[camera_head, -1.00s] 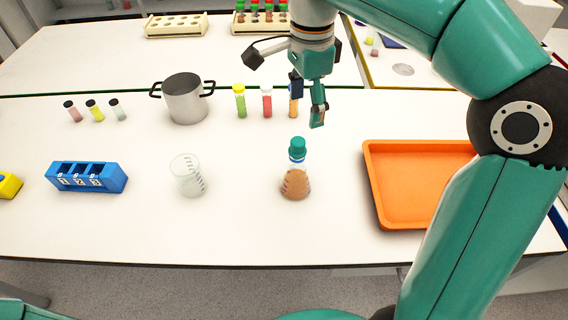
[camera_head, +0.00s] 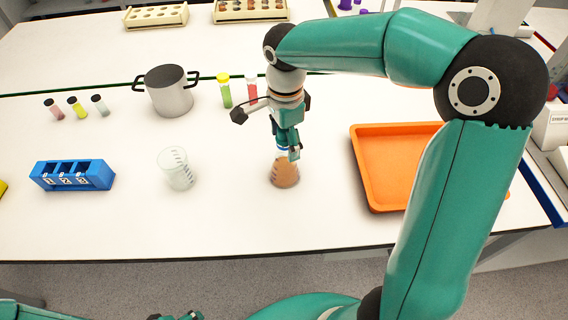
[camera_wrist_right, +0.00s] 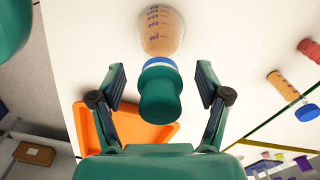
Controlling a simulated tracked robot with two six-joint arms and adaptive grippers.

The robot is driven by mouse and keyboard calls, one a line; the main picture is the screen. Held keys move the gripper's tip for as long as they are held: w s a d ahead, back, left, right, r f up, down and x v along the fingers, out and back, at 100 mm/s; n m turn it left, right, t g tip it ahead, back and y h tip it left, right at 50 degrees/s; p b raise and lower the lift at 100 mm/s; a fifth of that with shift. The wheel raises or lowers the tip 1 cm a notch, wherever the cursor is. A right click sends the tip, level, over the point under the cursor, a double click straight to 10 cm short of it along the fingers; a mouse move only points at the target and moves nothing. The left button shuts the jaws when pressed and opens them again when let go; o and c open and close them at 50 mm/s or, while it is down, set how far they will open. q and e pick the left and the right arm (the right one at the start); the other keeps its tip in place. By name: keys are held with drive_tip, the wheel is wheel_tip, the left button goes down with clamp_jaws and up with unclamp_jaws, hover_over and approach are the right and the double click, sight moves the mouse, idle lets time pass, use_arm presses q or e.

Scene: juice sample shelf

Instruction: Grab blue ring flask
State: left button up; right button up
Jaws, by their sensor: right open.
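The flask (camera_head: 284,174) holds orange-brown liquid and stands upright on the white table; its neck is partly hidden by my right gripper (camera_head: 288,150) in the head view. The right wrist view shows the flask body (camera_wrist_right: 160,32), its blue ring (camera_wrist_right: 160,61) and its green cap (camera_wrist_right: 160,95). In that view my right gripper (camera_wrist_right: 160,71) is open, with one finger on each side of the cap and ring and visible gaps on both sides. Part of my left gripper (camera_head: 178,316) shows at the bottom edge of the head view, too cut off to read.
An orange tray (camera_head: 362,170) lies right of the flask. A glass beaker (camera_head: 178,170) and a blue numbered rack (camera_head: 72,176) stand to its left. Behind are a metal pot (camera_head: 169,92), a green tube (camera_head: 225,92) and a red tube (camera_head: 252,90). The table front is clear.

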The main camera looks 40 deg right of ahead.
drive_tip(key=shift+f, duration=1.35)
drive_tip(key=shift+w, duration=0.1)
clamp_jaws()
